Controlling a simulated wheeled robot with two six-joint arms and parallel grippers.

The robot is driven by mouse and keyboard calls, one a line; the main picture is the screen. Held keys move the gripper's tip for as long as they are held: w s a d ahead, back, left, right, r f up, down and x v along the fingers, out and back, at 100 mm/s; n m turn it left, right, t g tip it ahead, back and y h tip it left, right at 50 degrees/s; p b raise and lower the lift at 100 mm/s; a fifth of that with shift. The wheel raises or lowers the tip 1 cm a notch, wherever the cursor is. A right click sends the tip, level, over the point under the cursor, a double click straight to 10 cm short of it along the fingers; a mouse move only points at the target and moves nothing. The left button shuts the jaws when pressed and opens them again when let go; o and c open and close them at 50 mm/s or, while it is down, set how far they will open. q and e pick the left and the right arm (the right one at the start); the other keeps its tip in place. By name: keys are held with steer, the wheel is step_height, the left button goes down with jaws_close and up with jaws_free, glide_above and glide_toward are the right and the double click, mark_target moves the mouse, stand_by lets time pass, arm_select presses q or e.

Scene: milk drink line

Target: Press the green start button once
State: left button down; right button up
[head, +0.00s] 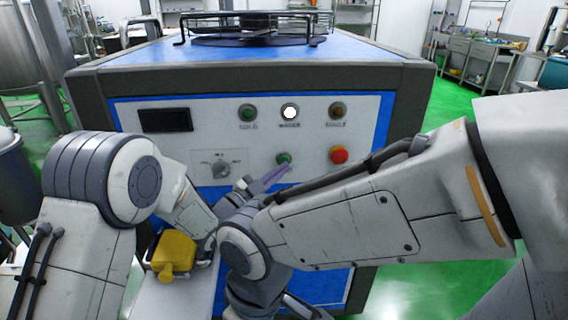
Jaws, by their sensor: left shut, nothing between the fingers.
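The green start button (284,158) is a small round button on the white front panel (372,122) of a blue and grey machine. My left gripper (278,175) is shut and empty, its purple-grey fingers pointing up and right. In the head view its tips overlap the lower edge of the button. I cannot tell whether they touch it. My right arm crosses in front from the right and covers part of the left gripper's lower side. My right gripper does not show clearly below it.
A red stop button (339,155) sits right of the green one. A dial (221,169), a dark display (166,120) and a row with a green lamp (247,112), a lit white lamp (290,112) and an amber lamp (337,111) share the panel. A yellow object (174,253) lies below.

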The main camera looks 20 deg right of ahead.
arm_select(q)
steer(key=shift+w+d, duration=0.1)
steer(key=shift+w, duration=0.35)
stand_by(0.6)
steer(key=shift+s, duration=0.1)
steer(key=shift+s+a+b, duration=0.2)
steer(key=shift+s+b, duration=0.25)
steer(key=shift+s, duration=0.3)
steer(key=shift+s, duration=0.1)
steer(key=s, duration=0.2)
steer(key=s+a+b, duration=0.1)
steer(key=s, duration=0.1)
steer(key=shift+s+a, duration=0.2)
steer(key=shift+s, duration=0.1)
stand_by(0.7)
